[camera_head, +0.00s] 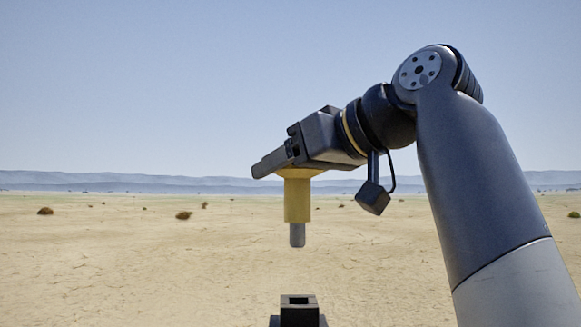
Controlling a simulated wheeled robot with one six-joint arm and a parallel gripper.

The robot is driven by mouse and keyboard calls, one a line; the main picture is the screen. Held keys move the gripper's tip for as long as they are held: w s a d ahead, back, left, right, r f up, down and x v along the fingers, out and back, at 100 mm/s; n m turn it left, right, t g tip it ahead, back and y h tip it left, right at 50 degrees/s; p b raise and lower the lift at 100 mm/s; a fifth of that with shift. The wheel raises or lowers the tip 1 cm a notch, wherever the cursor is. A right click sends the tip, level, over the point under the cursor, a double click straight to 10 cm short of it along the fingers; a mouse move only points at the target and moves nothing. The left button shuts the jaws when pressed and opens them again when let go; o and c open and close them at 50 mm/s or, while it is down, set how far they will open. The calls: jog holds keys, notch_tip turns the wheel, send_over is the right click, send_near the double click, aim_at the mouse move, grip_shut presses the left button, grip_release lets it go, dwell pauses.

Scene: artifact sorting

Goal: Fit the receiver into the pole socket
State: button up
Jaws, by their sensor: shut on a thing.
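My gripper (272,163) is shut on the receiver (297,199), a yellow body with a wide flared top and a grey peg pointing down. The receiver hangs upright in the air in the head view. Its top is partly hidden by my gripper's fingers. Below it, at the bottom edge of the view, is a dark block with a square opening in its top, which looks like the pole socket (299,311). The peg's tip is apart from the block, with a clear gap between them. In the picture the peg sits almost straight above the opening. The block's lower part is out of view.
Flat, dry sandy ground (120,260) spreads all around, with a few small brown bushes (184,215) far off and low hills at the horizon. No obstacle shows between the receiver and the dark block.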

aim_at(304, 237)
jog(key=shift+s+d+r, duration=0.1)
notch_tip(304, 237, down, 6)
jog(key=b, duration=0.5)
jog(key=shift+r, duration=0.25)
jog(key=shift+f, duration=0.2)
jog(key=shift+p, duration=0.4)
dwell(1.3)
jog(key=shift+f+b, duration=1.8)
jog(key=shift+f, duration=0.3)
jog(key=o, duration=1.3)
jog(key=shift+c, duration=0.2)
jog(key=v, duration=1)
jog(key=shift+s+d+r+p, duration=0.2)
jog(key=shift+s+p, duration=0.05)
jog(key=shift+p, duration=0.15)
